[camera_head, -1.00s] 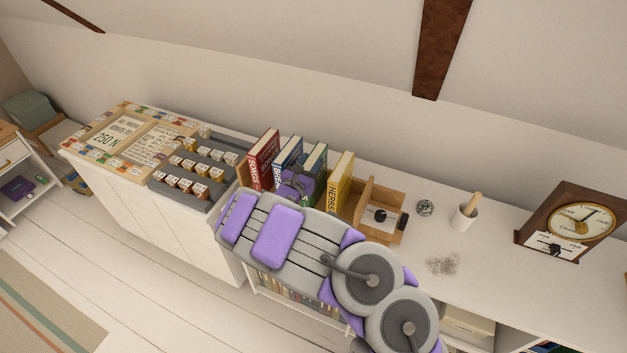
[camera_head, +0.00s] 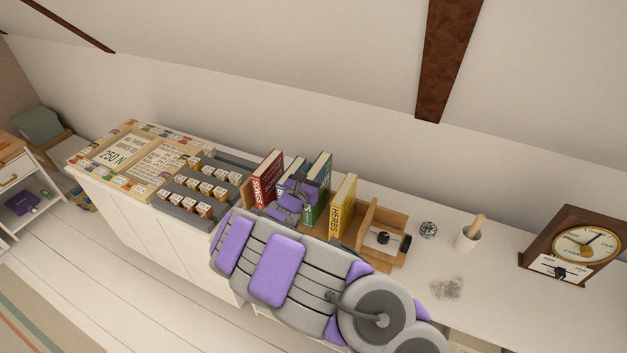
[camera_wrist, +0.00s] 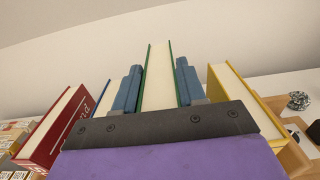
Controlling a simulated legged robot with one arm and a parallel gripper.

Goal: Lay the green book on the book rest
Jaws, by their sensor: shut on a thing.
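The green book (camera_head: 319,185) stands upright between the blue book (camera_head: 291,168) and the yellow book (camera_head: 343,203), its top higher than theirs. My gripper (camera_head: 298,190) is shut on it. In the wrist view the green book (camera_wrist: 159,78) shows its pale page edges between the two blue-grey fingers, one on each side. The lower part of the book is hidden by my gripper and arm. I cannot tell for sure which thing is the book rest.
A red book (camera_head: 267,178) stands left of the blue one. A wooden holder (camera_head: 395,219) is right of the yellow book. Block racks (camera_head: 207,181) are on the left.

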